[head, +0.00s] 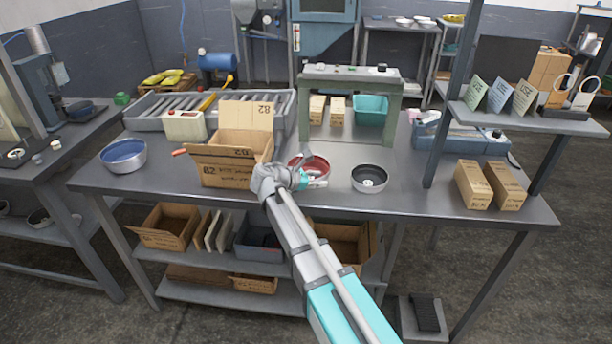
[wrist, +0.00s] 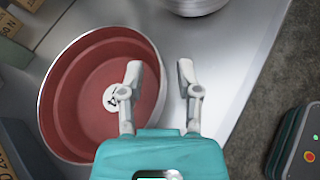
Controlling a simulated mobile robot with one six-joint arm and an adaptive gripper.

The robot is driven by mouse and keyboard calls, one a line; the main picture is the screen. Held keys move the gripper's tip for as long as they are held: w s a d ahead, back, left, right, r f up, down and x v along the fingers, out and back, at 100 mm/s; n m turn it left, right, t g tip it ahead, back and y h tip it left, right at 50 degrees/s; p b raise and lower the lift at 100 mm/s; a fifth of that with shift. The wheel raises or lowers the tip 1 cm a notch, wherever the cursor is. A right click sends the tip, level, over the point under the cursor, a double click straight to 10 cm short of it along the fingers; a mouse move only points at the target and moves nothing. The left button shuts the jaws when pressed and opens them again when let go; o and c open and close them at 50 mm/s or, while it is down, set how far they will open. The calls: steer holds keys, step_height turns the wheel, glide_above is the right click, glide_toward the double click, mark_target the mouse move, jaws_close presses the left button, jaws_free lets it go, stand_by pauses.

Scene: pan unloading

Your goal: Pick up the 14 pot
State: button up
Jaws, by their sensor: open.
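A red pot (head: 312,160) with a metal rim stands on the grey table, partly hidden by my gripper (head: 311,181). In the wrist view the red pot (wrist: 85,75) is large, with a round white label inside whose mark I cannot read. My gripper (wrist: 160,72) is open and empty. One finger is over the pot's inside and the other outside its right wall, with the rim between them; contact is unclear. A black pot (head: 369,178) with a white label stands to the right, and a blue pot (head: 123,155) at the far left. No number is clearly legible.
An open cardboard box (head: 225,172) stands just left of my gripper. A green-grey frame (head: 393,100) rises behind, with a teal bin (head: 371,110) under it. Table between black pot and packets is clear.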

steer(key=shift+c, duration=0.3)
jaws_close()
steer(key=shift+r, duration=0.15)
stand_by(0.3)
step_height(320, 180, up, 3)
steer(key=p, duration=0.3)
steer(key=s+a+r+p, duration=0.2)
steer(key=s+r+p, duration=0.3)
steer(key=s, duration=0.1)
steer(key=s+a+r+p, duration=0.2)
steer(key=s+r+p, duration=0.2)
steer(key=s, duration=0.3)
steer(key=shift+a+r+p, duration=0.3)
steer(key=shift+r+p, duration=0.1)
steer(key=shift+p, duration=0.1)
steer(key=shift+s, duration=0.1)
